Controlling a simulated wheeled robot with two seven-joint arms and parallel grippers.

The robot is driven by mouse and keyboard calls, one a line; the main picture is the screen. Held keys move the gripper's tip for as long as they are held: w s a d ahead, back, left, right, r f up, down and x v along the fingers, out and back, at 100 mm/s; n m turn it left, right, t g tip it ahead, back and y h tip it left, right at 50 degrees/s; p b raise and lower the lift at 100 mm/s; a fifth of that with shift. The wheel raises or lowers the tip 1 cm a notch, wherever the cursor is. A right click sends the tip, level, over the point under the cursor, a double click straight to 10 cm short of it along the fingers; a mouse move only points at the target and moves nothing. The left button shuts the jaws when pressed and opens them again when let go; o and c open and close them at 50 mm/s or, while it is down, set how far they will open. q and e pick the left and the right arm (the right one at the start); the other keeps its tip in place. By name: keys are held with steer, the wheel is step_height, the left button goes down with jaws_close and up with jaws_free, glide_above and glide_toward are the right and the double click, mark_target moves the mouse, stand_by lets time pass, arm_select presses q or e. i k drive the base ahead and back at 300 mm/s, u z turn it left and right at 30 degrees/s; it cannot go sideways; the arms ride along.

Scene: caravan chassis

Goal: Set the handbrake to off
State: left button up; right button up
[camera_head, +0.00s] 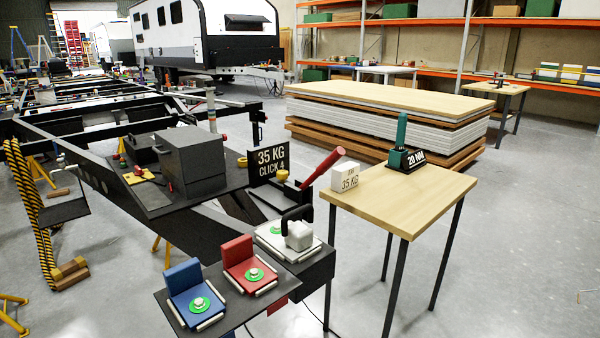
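A lever with a thick red grip (323,168), which looks like the handbrake, stands at the front end of the dark chassis drawbar (215,228). It is tilted, with its grip pointing up and to the right. Its lower end runs down to the left, beside a yellow knob (281,176) and behind the coupling area, where its pivot is hard to make out. No on or off marking on it can be read. Neither of my grippers shows in the head view, and nothing is touching the lever.
A "35 KG CLICK 4" sign (270,162) is behind the lever. Blue (187,282) and red (243,260) blocks sit in front. Floor to the right is clear.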

mark_target(339, 151)
steer(key=z, duration=1.15)
steer(key=i, duration=1.8)
steer(key=u, duration=3.1)
